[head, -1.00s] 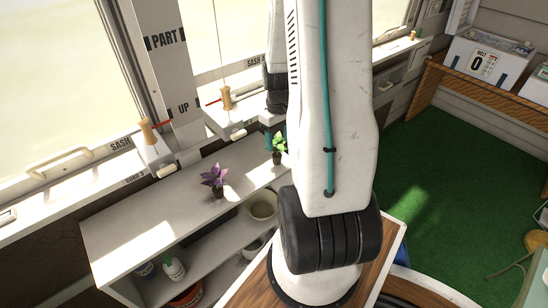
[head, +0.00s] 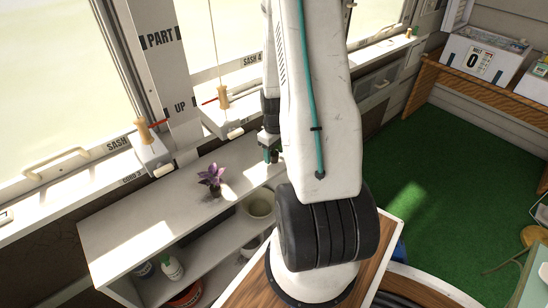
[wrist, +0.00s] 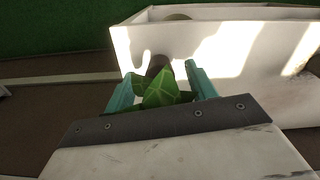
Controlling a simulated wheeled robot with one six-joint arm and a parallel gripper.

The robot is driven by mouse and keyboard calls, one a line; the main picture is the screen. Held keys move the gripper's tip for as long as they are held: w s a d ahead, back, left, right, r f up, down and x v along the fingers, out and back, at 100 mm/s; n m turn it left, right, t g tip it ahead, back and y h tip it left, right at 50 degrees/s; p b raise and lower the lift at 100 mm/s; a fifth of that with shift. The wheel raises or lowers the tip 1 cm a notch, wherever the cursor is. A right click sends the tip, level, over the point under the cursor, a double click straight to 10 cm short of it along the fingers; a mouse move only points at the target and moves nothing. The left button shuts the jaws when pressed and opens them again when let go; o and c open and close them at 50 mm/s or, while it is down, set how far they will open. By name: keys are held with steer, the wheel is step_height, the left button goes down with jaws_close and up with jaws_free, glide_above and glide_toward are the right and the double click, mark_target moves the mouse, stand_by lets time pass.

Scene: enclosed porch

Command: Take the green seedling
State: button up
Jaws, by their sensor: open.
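The green seedling (wrist: 163,92) shows in the wrist view as bright pointed leaves above a dark brown pot (wrist: 157,64). My gripper (wrist: 161,72) is open, with one teal finger on each side of the seedling. I cannot tell whether either finger touches it. In the head view my gripper (head: 270,154) is partly visible over the right part of the white shelf top (head: 130,226), beside my arm. The seedling is hidden there behind my arm and gripper.
A purple plant (head: 211,178) in a dark pot stands on the shelf top, left of my gripper. A pale pot (head: 260,206) and a white bottle (head: 172,268) are on lower shelves. The window sill (head: 70,195) runs behind. The shelf top's left part is clear.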

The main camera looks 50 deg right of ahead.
steer(key=c, duration=0.8)
steer(key=shift+r, duration=0.1)
steer(key=shift+c, duration=0.2)
